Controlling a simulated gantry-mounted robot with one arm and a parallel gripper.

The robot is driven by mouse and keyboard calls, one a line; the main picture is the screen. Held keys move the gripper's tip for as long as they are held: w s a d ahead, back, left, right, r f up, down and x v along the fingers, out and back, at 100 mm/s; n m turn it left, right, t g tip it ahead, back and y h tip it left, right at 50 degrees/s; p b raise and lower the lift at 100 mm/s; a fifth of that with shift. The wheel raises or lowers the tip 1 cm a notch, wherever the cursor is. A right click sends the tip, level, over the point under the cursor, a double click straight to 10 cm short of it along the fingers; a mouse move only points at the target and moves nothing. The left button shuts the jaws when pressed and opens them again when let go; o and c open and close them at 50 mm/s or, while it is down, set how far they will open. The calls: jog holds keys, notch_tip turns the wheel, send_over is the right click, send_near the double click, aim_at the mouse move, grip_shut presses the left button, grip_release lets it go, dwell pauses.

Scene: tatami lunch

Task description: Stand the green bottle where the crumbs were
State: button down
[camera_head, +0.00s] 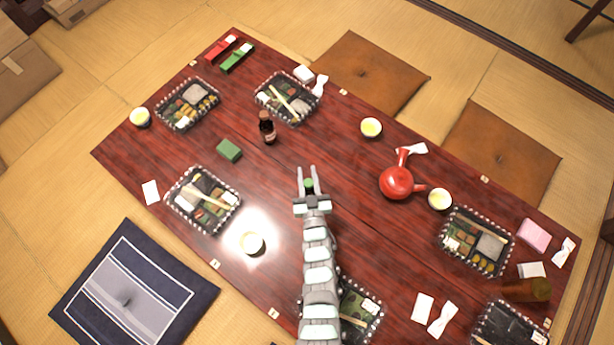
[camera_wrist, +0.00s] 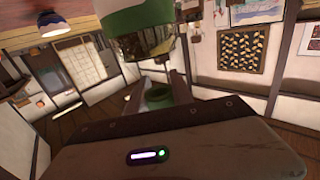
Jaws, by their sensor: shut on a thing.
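My gripper (camera_head: 308,176) is over the middle of the dark red table (camera_head: 270,185), its fingers pointing away from my arm. It is shut on the green bottle (camera_head: 309,186), of which only the round green top shows between the fingers in the head view. In the wrist view, the picture is turned over, and the bottle's green and white body (camera_wrist: 138,22) fills the top, with its green cap (camera_wrist: 158,95) between the fingers. The bottle looks about upright. I cannot tell whether its base touches the table. I see no crumbs.
A dark brown bottle (camera_head: 267,128) and a green block (camera_head: 229,150) stand to the left. A red teapot (camera_head: 396,183) and cup (camera_head: 440,199) are to the right. Another cup (camera_head: 251,243) is at lower left. Several bento trays line the edges. Bare table surrounds my fingers.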

jog(key=shift+f, duration=0.6)
jog(key=c, duration=1.1)
grip_release()
